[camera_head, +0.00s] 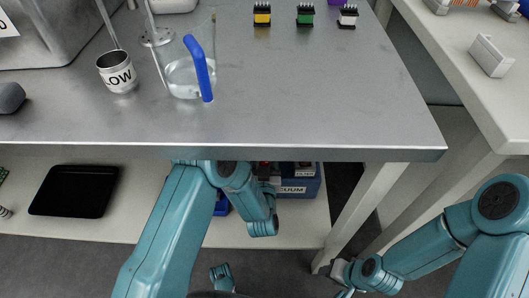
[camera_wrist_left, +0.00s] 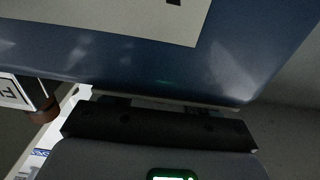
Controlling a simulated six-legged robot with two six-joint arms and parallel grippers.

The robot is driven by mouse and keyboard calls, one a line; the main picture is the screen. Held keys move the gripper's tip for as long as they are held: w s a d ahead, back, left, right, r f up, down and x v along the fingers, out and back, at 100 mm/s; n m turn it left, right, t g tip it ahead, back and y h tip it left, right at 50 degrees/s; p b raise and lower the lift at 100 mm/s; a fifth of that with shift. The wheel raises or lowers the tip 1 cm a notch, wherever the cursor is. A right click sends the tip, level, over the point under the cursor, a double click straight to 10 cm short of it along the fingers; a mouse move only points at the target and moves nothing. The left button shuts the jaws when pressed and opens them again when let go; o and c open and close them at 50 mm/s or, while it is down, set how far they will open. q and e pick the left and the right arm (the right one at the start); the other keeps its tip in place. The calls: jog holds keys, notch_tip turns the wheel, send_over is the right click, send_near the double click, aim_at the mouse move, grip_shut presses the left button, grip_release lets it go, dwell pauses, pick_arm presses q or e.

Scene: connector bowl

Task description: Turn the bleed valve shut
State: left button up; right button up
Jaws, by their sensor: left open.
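I cannot make out the bleed valve in either view. In the head view my left arm bends down in front of the shelf under the table, and its gripper is not clearly seen there. In the left wrist view the dark body of my left gripper (camera_wrist_left: 160,125) is open, close below a large blue surface (camera_wrist_left: 130,55) with a pale label. I see nothing held. The blue surface may be the blue box (camera_head: 300,184) on the lower shelf, partly behind my arm. My right gripper (camera_head: 344,284) is low at the bottom edge, small and partly cut off.
The steel table (camera_head: 330,110) carries a glass beaker (camera_head: 180,75) with a blue handle, a cup (camera_head: 118,72) marked "LOW" and several connectors. A black tray (camera_head: 75,190) lies on the lower shelf (camera_head: 120,228). A pale side bench (camera_head: 440,45) stands right.

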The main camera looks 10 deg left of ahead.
pick_arm(q)
jog(key=shift+w+f, duration=0.1)
jog(key=shift+f, duration=0.1)
pick_arm(e)
jog(key=shift+w, duration=0.15)
pick_arm(q)
jog(key=shift+r, duration=0.1)
jog(key=c, duration=1)
jog(key=shift+n+y, duration=0.3)
jog(key=shift+y, duration=0.3)
pick_arm(e)
jog(key=shift+f, duration=0.1)
pick_arm(q)
jog(key=n+g+y, duration=0.1)
jog(key=y, duration=0.1)
jog(key=shift+a+n+y, duration=0.1)
jog(key=shift+n+y, duration=0.3)
jog(key=shift+s+a+n+g+y+b, duration=0.15)
jog(key=shift+n+g+y+b, duration=0.2)
jog(key=shift+n+g+y, duration=0.6)
jog(key=shift+s+a+n+g+y+b, duration=0.15)
jog(key=shift+n+g+y+b, duration=0.35)
jog(key=shift+y, duration=0.75)
pick_arm(e)
jog(key=shift+w+d+f, duration=0.1)
jog(key=shift+w+f, duration=0.3)
jog(key=shift+f, duration=0.25)
pick_arm(q)
jog(key=shift+w+n, duration=0.1)
jog(key=shift+n, duration=0.25)
